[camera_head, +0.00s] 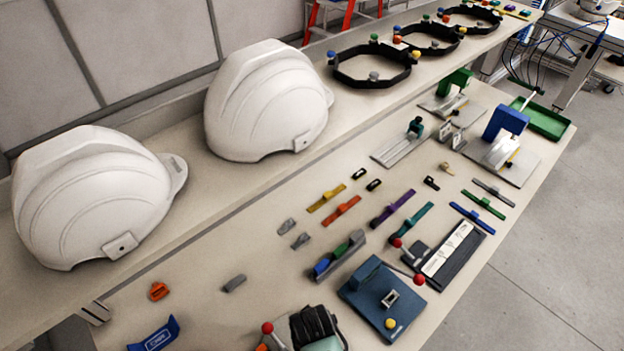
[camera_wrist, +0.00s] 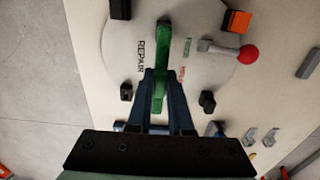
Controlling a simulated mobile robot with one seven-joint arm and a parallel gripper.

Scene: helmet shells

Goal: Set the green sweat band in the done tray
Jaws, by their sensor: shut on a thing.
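In the wrist view my gripper (camera_wrist: 160,78) is shut on a green strip-like piece, the green sweat band (camera_wrist: 163,45). The band stands out beyond the fingertips, over a pale round plate (camera_wrist: 122,55) lettered REPAIR. I cannot tell whether it touches the plate. In the head view a dark and teal part of my arm shows at the bottom edge, and the held band is hidden. A shallow green tray (camera_head: 545,118) stands at the far right end of the bench. I can read no label on it.
Another green strip (camera_head: 484,204) lies among coloured strips on the bench. A blue fixture (camera_head: 382,297) with ball knobs, a blue clamp stand (camera_head: 505,124) and several small parts take up the bench. A red-knobbed lever (camera_wrist: 235,51) is close to the held band. White helmets (camera_head: 268,100) line the back shelf.

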